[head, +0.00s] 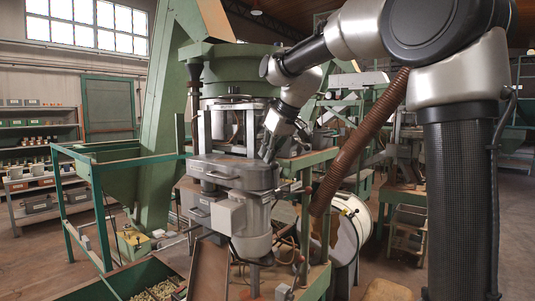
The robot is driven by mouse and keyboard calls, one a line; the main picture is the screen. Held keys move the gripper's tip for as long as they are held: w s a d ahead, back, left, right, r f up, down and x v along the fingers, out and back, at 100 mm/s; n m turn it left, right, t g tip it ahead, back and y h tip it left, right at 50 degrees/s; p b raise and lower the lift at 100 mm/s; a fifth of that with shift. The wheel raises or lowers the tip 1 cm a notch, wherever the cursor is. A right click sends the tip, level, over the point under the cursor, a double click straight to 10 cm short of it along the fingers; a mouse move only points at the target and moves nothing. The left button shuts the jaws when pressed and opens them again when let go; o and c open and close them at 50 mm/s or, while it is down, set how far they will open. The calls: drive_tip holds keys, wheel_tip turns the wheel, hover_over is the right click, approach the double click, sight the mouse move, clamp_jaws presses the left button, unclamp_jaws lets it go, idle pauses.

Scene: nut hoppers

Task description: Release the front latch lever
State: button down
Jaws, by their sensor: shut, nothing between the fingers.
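The grey machine head (235,172) stands in the middle of the head view, with a grey motor-like drum and box (243,218) below it. A small bar handle (220,176) shows on its front face. A thin lever (292,190) sticks out at its right side. I cannot tell which of these is the front latch lever. My gripper (267,155) points down at the right upper edge of the grey head. It is shut and holds nothing. It appears above the thin lever and apart from it; whether it touches the housing is unclear.
A brown ribbed hose (358,143) slants down just right of the machine. A green rail frame (95,190) and a green bin of small pieces (125,283) stand at left. A white drum (347,238) sits at right. Open floor (30,265) shows at far left.

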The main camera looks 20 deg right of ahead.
drive_tip(key=shift+s+d+r, duration=0.1)
drive_tip(key=shift+s+d, duration=0.05)
drive_tip(key=shift+s, duration=0.1)
drive_tip(key=shift+s+d+t+y, duration=0.2)
drive_tip(key=shift+t+y, duration=0.1)
drive_tip(key=shift+t, duration=0.1)
drive_tip(key=shift+s+d+r+t, duration=0.15)
drive_tip(key=shift+s+d+t, duration=0.2)
drive_tip(key=shift+s+t, duration=0.15)
drive_tip(key=s+d+f+t+y, duration=0.2)
drive_tip(key=s+d+f, duration=0.3)
drive_tip(key=s, duration=0.4)
drive_tip(key=shift+d+f, duration=0.35)
drive_tip(key=shift+d, duration=0.45)
drive_tip(key=shift+s, duration=0.1)
